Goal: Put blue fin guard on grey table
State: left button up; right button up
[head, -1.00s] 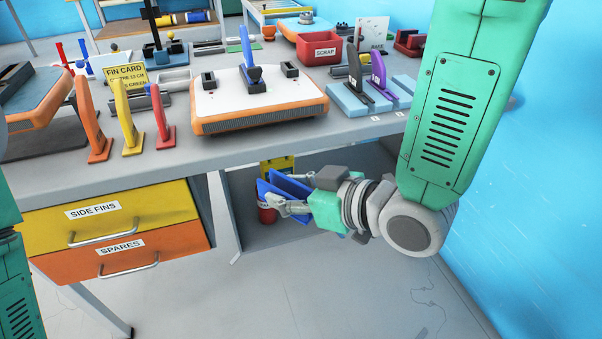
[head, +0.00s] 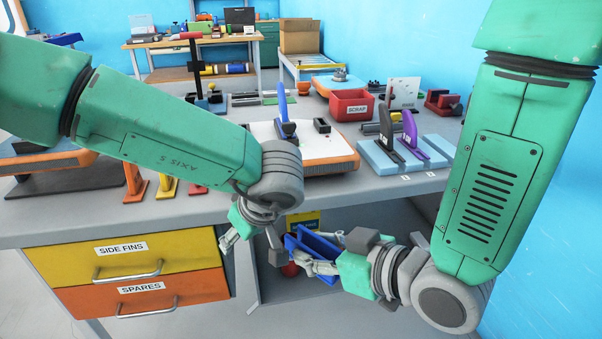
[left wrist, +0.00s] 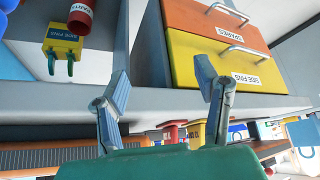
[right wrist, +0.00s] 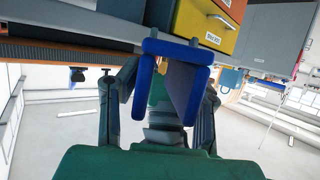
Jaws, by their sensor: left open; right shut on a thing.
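The blue fin guard (head: 312,244) is a folded blue piece with two flat walls, held just in front of the grey table (head: 95,222), below its top edge. My right gripper (head: 320,254) is shut on it; the guard also shows between the fingers in the right wrist view (right wrist: 185,85). My left gripper (head: 250,246) is open and empty, just left of the guard and below the table's front edge. Its spread fingers show in the left wrist view (left wrist: 165,85), with drawers beyond them.
On the table stand a white-and-orange board (head: 335,168) with a blue fin, a light blue rack (head: 385,158) with black and purple fins, and a red SCRAP bin (head: 351,103). Yellow and orange drawers (head: 130,295) hang below left. A blue wall closes the right side.

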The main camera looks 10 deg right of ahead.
aim_at(301, 236)
pick_arm(q)
jog(key=s+d+r+g+h, duration=0.25)
jog(key=d+r, duration=0.25)
jog(key=r, duration=0.3)
jog(key=s+d+r+g+h, duration=0.1)
jog(key=s+d+r+g, duration=0.15)
jog(key=d+r, duration=0.4)
jog(key=f, duration=0.3)
jog(key=a+f, duration=0.1)
jog(key=f, duration=0.2)
jog(key=s+f, duration=0.1)
jog(key=f, duration=0.3)
jog(key=shift+a+f, duration=0.1)
jog(key=shift+a, duration=0.15)
jog(key=c, duration=1.2)
pick_arm(e)
jog(key=shift+a, duration=0.1)
jog(key=o, duration=1)
jog(key=shift+s, duration=0.1)
